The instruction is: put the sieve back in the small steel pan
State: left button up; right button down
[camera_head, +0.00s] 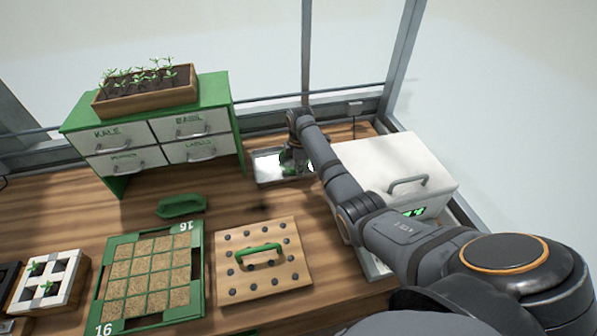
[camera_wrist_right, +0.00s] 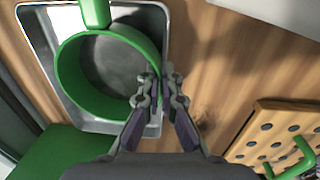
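The small steel pan (camera_head: 266,167) lies on the bench between the drawer cabinet and the white box; its rim also shows in the right wrist view (camera_wrist_right: 32,45). The green sieve (camera_wrist_right: 70,85) is over or inside the pan, with its round opening facing the wrist camera; whether it touches the pan floor is unclear. In the head view only bits of the sieve show behind my right gripper (camera_head: 293,162). In the wrist view the fingertips (camera_wrist_right: 160,88) are close together, one on each side of the sieve's rim, pinching it. My left gripper is out of view.
A white box with a handle (camera_head: 390,165) stands close right of my right forearm. A cabinet with labelled drawers (camera_head: 135,150) is on the left. In front are a pegged wooden board (camera_head: 290,275), a green-framed seed tray (camera_head: 196,268) and a green tool (camera_head: 182,206).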

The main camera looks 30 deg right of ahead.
aim_at(298, 181)
jog(key=shift+s+a+f, duration=0.1)
jog(key=shift+s+f, duration=0.1)
jog(key=shift+f, duration=0.4)
jog(key=shift+s+a+f, duration=0.15)
jog(key=shift+s+f, duration=0.15)
jog(key=shift+s, duration=0.05)
jog(key=shift+f, duration=0.15)
jog(key=shift+s+a+f, duration=0.15)
jog(key=shift+s+f, duration=0.1)
jog(key=shift+f, duration=0.15)
jog(key=c, duration=1.7)
grip_release()
jog(key=shift+c, duration=0.2)
jog(key=shift+o, duration=1.1)
jog(key=shift+w+f, duration=0.45)
jog(key=shift+w, duration=0.1)
jog(key=shift+d+r, duration=0.25)
